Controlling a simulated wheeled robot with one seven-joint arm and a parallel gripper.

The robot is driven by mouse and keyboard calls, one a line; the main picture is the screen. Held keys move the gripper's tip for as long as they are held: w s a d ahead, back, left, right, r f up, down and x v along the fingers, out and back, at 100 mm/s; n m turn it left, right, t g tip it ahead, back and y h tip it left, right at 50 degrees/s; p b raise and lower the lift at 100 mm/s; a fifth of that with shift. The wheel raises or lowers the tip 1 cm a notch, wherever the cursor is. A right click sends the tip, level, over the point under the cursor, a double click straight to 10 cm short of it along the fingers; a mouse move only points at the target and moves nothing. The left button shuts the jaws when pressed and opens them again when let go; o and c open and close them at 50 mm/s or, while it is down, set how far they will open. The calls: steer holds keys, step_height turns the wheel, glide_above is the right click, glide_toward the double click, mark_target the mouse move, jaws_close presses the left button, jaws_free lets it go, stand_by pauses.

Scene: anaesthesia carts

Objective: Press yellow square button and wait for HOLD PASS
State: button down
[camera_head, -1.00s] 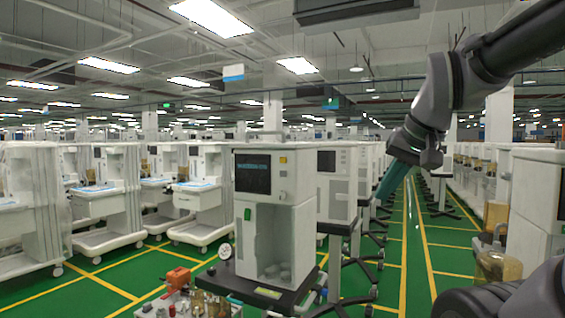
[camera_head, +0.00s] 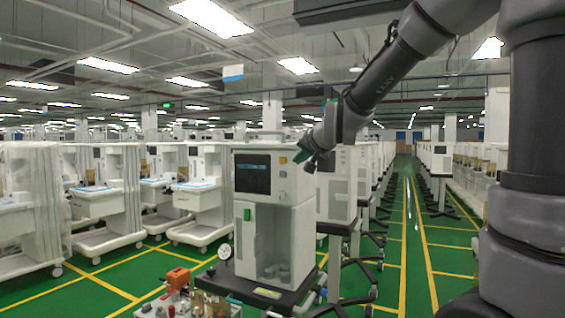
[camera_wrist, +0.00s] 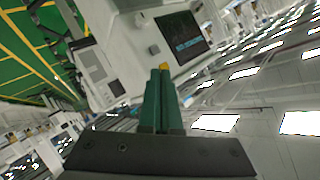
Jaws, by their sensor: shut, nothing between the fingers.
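The white anaesthesia cart (camera_head: 290,230) stands in the middle of the head view, with a dark screen (camera_head: 253,181) on its upper front. The small yellow square button (camera_head: 283,160) is to the right of the screen, near the top corner. In the wrist view the yellow button (camera_wrist: 163,66) shows just beyond my fingertips, partly hidden by them, and the screen (camera_wrist: 183,36) shows blue text too small to read. My gripper (camera_head: 301,157) has its green fingers shut and empty, close to the button. I cannot tell whether the tips touch it. The fingers (camera_wrist: 160,74) also show in the wrist view.
A red device (camera_head: 178,278) and small fittings stand at the cart's lower left, beside a round gauge (camera_head: 225,252). More white carts stand in rows on the left and behind. The green floor aisle (camera_head: 410,240) on the right is open.

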mark_target(280, 160)
steer(key=w+a+f+t, duration=0.1)
steer(key=w+a+t, duration=0.1)
steer(key=w+a, duration=0.4)
steer(key=a, duration=0.3)
steer(key=shift+w+f+t, duration=0.25)
steer(key=shift+w+t, duration=0.05)
steer(key=shift+t, duration=0.1)
steer(key=shift+w, duration=0.1)
steer(key=shift+w+d, duration=0.7)
steer(key=shift+w, duration=0.55)
steer(key=shift+w+d, duration=0.7)
steer(key=shift+w, duration=0.5)
steer(key=shift+w+d, duration=0.7)
steer(key=shift+w, duration=0.55)
steer(key=shift+w+d, duration=0.1)
steer(key=shift+w+d, duration=0.1)
steer(key=shift+w, duration=0.15)
steer(key=shift+w+d, duration=0.3)
steer(key=shift+w, duration=0.1)
steer(key=shift+s+a, duration=0.45)
steer(key=shift+s, duration=0.3)
